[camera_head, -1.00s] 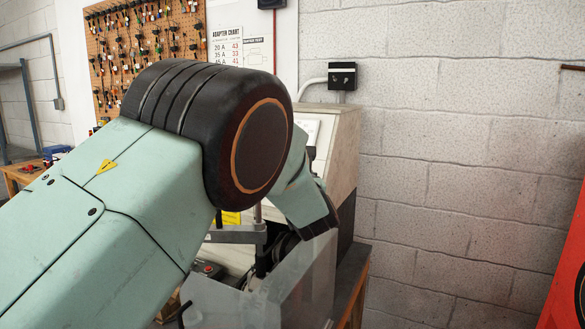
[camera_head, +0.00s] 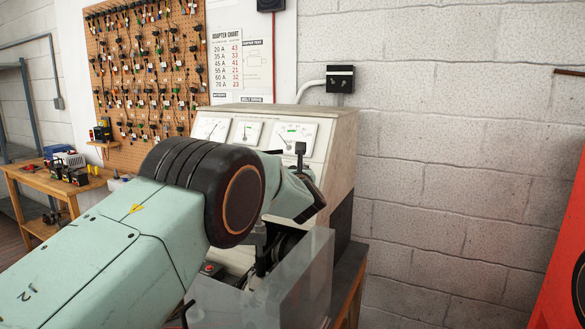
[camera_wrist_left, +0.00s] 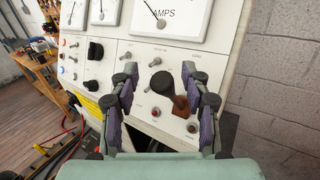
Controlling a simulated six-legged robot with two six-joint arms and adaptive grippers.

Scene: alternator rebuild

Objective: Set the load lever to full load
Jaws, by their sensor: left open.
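The load lever (camera_wrist_left: 163,82) has a black knob and a brown base on the pale control panel (camera_wrist_left: 108,50) in the left wrist view. The knob appears between the two fingers of my left gripper (camera_wrist_left: 160,72), which are spread apart. I cannot tell how far the tips are from it, and no contact shows. In the head view my left gripper (camera_head: 287,158) is in front of the test bench (camera_head: 340,135), partly hidden by my own arm. A dark knobbed stem rises beside it below the right gauge. My right gripper is not in view.
Gauges (camera_head: 294,138) line the panel top. Toggle switches and a black rotary knob (camera_wrist_left: 95,50) sit left of the lever. A clear guard (camera_head: 305,285) stands below the arm. A side table (camera_head: 30,178) with small items is at the left. A block wall is at the right.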

